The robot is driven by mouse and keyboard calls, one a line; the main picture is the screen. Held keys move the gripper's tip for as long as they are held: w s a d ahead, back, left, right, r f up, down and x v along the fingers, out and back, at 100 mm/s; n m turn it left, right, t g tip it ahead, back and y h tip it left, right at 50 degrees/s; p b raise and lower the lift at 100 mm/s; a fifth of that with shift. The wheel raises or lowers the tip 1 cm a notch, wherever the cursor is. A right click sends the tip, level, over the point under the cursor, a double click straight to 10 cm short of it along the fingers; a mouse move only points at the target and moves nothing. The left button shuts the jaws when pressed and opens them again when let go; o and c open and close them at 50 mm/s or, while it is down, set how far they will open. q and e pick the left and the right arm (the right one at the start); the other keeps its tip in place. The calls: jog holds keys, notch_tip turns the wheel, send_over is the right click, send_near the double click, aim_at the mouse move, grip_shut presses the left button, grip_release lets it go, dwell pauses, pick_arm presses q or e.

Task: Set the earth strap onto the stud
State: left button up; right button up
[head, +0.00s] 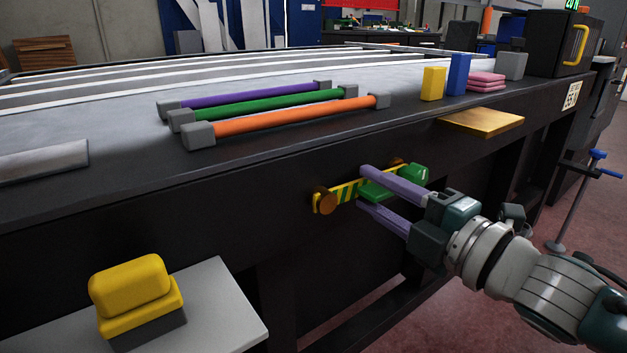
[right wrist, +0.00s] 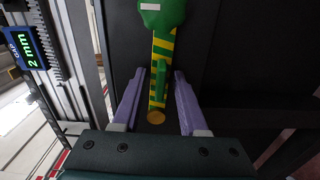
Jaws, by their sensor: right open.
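The earth strap (head: 349,191) is a yellow-and-green striped band in front of the table's dark front face, with a green end (head: 411,174) on the right. A copper disc (head: 326,202) shows at its left end; I cannot tell if this is the stud or the strap's own end. Another copper-coloured piece (head: 397,162) shows behind the green end. My right gripper (head: 364,188) is open, its purple fingers above and below the strap. In the right wrist view the strap (right wrist: 161,55) runs between the open fingers (right wrist: 159,74), with a gold disc (right wrist: 156,117) at its lower end. My left gripper is out of view.
Purple, green and orange bars (head: 290,115) lie on the tabletop. Several blocks (head: 433,84) stand further right. A wooden plate (head: 482,121) juts from the table edge. A yellow piece (head: 130,287) sits on a grey shelf (head: 225,310) at lower left. A digital gauge (right wrist: 27,49) reads 2 mm.

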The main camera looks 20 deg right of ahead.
jog(key=p+v, duration=0.2)
jog(key=v, duration=0.8)
jog(key=shift+p, duration=0.3)
jog(key=shift+r, duration=0.1)
